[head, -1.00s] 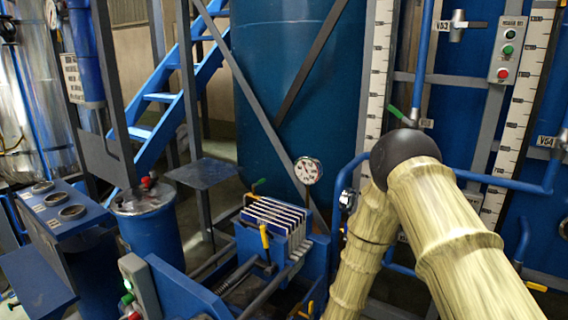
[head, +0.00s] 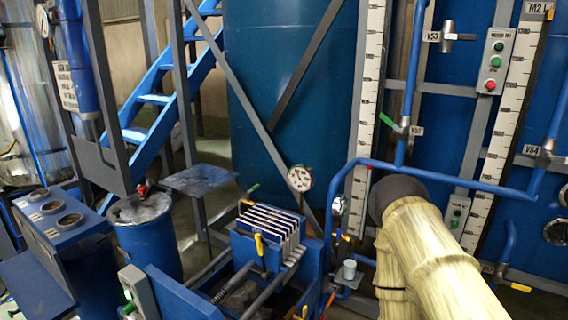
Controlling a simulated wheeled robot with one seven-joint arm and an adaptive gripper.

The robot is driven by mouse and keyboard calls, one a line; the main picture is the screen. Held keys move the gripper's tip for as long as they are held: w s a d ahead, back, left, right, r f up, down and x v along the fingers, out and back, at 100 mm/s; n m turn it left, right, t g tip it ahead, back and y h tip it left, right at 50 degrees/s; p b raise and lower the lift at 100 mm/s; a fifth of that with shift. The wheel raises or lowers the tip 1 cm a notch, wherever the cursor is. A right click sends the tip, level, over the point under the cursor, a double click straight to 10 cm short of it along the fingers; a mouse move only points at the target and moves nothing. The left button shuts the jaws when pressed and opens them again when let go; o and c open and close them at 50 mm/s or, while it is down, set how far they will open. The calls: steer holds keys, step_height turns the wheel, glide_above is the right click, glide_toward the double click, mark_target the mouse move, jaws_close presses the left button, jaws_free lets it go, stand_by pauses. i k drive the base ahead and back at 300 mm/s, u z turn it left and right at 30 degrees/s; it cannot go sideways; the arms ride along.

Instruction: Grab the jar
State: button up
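A small pale grey cylinder (head: 349,268), which looks like the jar, stands upright on a small flat ledge (head: 347,281) right of the filter press. It is partly close to my arm, which passes on its right. My arm shows as a pale, ribbed, two-part limb with a dark joint at its top bend. My gripper is not visible; the far end of the arm is hidden behind the nearer link or out of frame.
A blue filter press (head: 262,245) with pale plates stands left of the cylinder. A pressure gauge (head: 300,178) and blue pipes (head: 440,172) are close behind. A blue drum (head: 150,245) and blue box with round openings (head: 62,228) stand at left. Free room is tight.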

mark_target(350, 263)
steer(key=u, duration=0.05)
steer(key=k, duration=0.45)
steer(key=z, duration=0.45)
steer(key=i, duration=1.1)
steer(key=u, duration=0.9)
